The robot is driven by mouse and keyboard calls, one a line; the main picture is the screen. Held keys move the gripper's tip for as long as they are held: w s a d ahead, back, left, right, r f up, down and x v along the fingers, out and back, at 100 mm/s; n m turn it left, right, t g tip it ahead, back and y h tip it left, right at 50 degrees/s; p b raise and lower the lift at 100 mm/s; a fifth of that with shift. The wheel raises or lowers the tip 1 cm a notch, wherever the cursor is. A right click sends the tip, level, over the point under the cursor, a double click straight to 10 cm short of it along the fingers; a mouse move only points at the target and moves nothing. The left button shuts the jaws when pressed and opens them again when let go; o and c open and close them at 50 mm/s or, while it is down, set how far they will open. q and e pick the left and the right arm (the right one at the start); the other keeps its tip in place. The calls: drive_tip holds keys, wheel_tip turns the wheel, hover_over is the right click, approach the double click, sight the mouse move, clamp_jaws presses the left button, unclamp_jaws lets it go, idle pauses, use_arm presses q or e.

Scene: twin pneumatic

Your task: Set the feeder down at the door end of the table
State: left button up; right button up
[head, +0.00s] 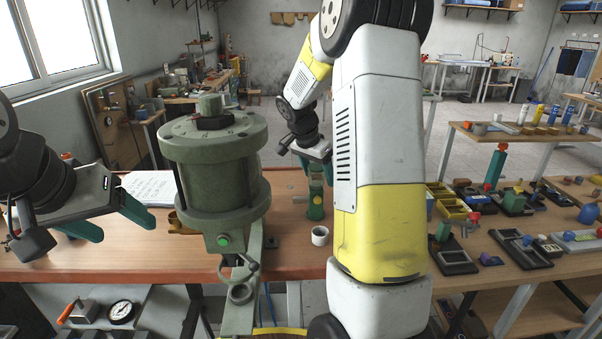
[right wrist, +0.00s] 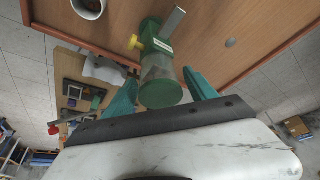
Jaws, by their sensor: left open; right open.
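The task's feeder appears to be the small green fitting (head: 315,208) with a clear middle and a yellow knob, upright on the brown table (head: 290,262) just beyond a white cup. My right gripper (head: 315,172) is open above and around it. In the right wrist view the feeder (right wrist: 160,75) lies between the two teal fingers of that gripper (right wrist: 160,88), with a gap visible beside the right finger; contact on the left is unclear. My left gripper (head: 110,220) is open and empty over the table's left part. No door is clearly visible.
A large green cylinder machine (head: 215,170) stands mid-table, between my grippers. A white cup (head: 320,236) is close to the feeder; it also shows in the right wrist view (right wrist: 90,6). A paper sheet (head: 150,187) lies at left. A crowded side table (head: 520,235) is at right.

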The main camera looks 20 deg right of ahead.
drive_tip(key=v, duration=1.1)
drive_tip(key=shift+r, duration=0.35)
drive_tip(key=shift+a, duration=0.1)
